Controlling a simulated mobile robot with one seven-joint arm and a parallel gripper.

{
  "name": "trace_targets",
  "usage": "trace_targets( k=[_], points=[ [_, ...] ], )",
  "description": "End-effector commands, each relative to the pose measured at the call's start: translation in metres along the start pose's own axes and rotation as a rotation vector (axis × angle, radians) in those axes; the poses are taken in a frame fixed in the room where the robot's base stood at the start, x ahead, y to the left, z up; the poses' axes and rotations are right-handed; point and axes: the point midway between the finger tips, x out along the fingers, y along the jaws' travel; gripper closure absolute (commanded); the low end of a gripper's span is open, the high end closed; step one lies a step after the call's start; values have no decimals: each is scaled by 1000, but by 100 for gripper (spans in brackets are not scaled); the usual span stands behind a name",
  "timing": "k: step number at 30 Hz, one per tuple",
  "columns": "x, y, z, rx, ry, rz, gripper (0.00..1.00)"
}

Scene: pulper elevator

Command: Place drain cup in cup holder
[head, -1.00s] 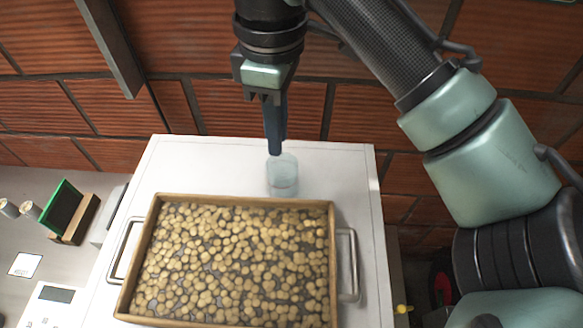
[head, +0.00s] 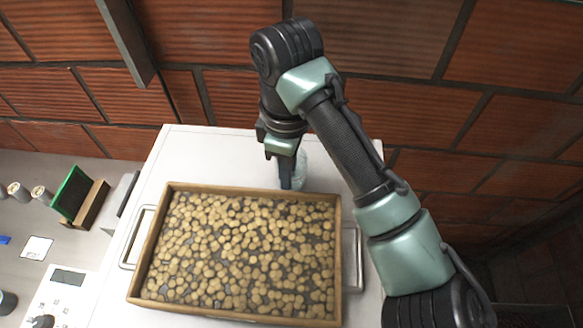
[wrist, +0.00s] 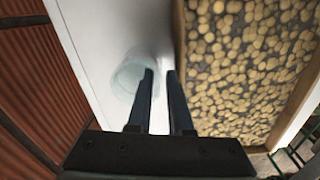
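The drain cup, a clear bluish glass (head: 303,168), stands on the white top behind the tray, partly hidden by my gripper in the head view. My gripper (head: 288,184) points down beside it. In the wrist view a narrow empty gap shows between the fingertips (wrist: 160,72). The left finger overlaps the right side of the cup (wrist: 128,75); I cannot tell whether it touches the cup. The cup is not between the fingers. I cannot make out a cup holder.
A wooden-rimmed tray (head: 335,215) full of pale beans fills the front of the white top (head: 190,150), close to my gripper. A brick wall (head: 420,110) stands behind. A grey counter at left holds a green-framed board (head: 73,193) and a scale (head: 68,285).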

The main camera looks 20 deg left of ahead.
Motion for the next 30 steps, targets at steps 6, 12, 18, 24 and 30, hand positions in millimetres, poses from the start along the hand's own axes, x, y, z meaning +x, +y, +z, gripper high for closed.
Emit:
trace_targets(
  k=[6, 12, 18, 24, 30],
  points=[
    [8, 0, 0, 0, 0, 1, 82],
    [8, 0, 0, 0, -1, 1, 92],
    [8, 0, 0, 0, -1, 0, 100],
    [8, 0, 0, 0, -1, 0, 100],
    [8, 0, 0, 0, -1, 1, 100]
  ],
)
